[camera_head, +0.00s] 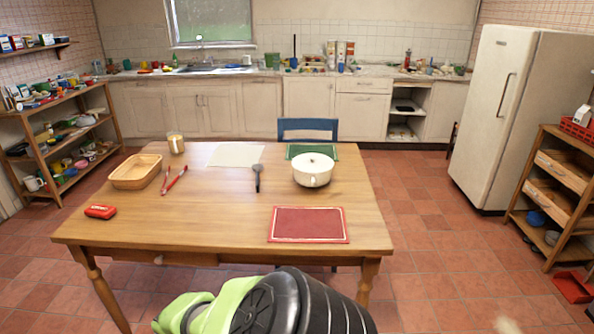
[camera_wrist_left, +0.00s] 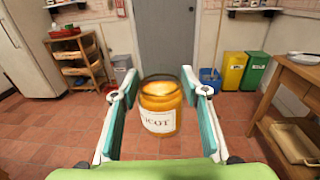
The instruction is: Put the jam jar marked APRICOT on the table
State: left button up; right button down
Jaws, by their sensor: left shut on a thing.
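An amber jam jar (camera_wrist_left: 160,108) with a white label reading "ICOT", its start turned out of sight, is upright between the fingers of my left gripper (camera_wrist_left: 161,94) in the left wrist view. The gripper is shut on the jar, which is held in the air above the tiled floor. The wooden table (camera_head: 200,212) stands in front of me in the head view. Part of my green and black arm shows at the bottom of that view, but the jar and fingers do not. My right gripper is not in view.
The table's front left-middle is clear.

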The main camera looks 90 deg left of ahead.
aim_at(225, 225)
jog(key=u, duration=1.85)
jog(key=i+u, duration=0.1)
jog(key=u, duration=0.3)
jog(key=i+u, duration=0.1)
jog(key=u, duration=0.3)
jog(key=i+u, duration=0.1)
jog(key=u, duration=0.3)
jog(key=i+u, duration=0.1)
jog(key=u, duration=0.3)
jog(key=i+l, duration=1)
